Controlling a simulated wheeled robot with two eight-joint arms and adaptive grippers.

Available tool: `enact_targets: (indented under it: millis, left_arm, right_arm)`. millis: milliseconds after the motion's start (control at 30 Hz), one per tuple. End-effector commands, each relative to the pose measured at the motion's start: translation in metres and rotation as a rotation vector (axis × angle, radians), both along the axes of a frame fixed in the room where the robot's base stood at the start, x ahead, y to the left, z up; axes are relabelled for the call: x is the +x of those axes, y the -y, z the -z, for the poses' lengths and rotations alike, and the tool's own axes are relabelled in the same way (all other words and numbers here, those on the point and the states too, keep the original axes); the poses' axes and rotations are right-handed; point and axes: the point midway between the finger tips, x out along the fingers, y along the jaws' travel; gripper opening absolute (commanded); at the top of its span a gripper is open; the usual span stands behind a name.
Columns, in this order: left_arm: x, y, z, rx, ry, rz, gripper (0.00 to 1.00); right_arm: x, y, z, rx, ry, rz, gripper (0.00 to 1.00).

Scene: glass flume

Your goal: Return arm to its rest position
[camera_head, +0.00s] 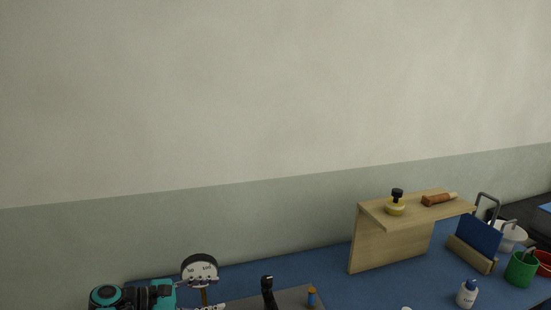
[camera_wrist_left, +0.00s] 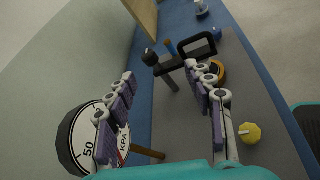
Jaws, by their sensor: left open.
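My left gripper (camera_head: 219,294) is at the bottom left of the head view, with its teal wrist beside it. Its two purple-padded fingers are spread apart with nothing between them; they also show in the left wrist view (camera_wrist_left: 163,76). A round white gauge (camera_head: 199,267) with a black rim stands just behind the fingers, on a brown stem. In the left wrist view, the gauge (camera_wrist_left: 84,140) is partly covered by one finger. I cannot tell whether they touch. My right gripper is in neither view.
A grey board (camera_wrist_left: 262,105) on the blue bench carries a black-handled fitting (camera_wrist_left: 196,46) and a yellow knob (camera_wrist_left: 250,132). At right are a wooden shelf (camera_head: 392,248) with a yellow bottle (camera_head: 395,206), a green cup (camera_head: 521,268) and a white bottle (camera_head: 467,294). The wall is behind.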

Motion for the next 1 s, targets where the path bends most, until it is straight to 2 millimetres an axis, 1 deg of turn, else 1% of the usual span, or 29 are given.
enact_targets:
  millis: [33,167,233,333,433,500,600,700,833,1000]
  left_arm:
    - [-0.007,0.009,0.006,0.061,0.024,0.015,0.53]
    - [-0.033,0.028,0.026,0.289,0.116,0.075,0.53]
    - [-0.053,0.037,0.04,0.448,0.186,0.132,0.53]
    - [-0.085,0.042,0.062,0.695,0.302,0.242,0.53]
    - [-0.117,0.039,0.083,0.94,0.426,0.379,0.53]
    - [-0.139,0.033,0.098,1.108,0.516,0.489,0.53]
    - [-0.166,0.021,0.115,1.333,0.644,0.657,0.53]
    - [-0.185,0.009,0.128,1.516,0.751,0.813,0.53]
    - [-0.198,-0.002,0.136,1.676,0.847,0.965,0.53]
    - [-0.204,-0.009,0.138,1.754,0.893,1.045,0.53]
  right_arm:
    - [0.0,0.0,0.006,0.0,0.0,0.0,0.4]
    - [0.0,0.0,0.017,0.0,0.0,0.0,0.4]
    - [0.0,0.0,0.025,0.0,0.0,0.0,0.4]
    - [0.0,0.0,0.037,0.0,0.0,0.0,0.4]
    - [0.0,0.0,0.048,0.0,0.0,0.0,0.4]
    - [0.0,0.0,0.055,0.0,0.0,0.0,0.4]
    - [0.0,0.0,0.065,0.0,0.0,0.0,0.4]
    - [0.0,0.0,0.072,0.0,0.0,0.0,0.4]
    - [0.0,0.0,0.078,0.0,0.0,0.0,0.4]
    - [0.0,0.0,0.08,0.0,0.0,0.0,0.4]
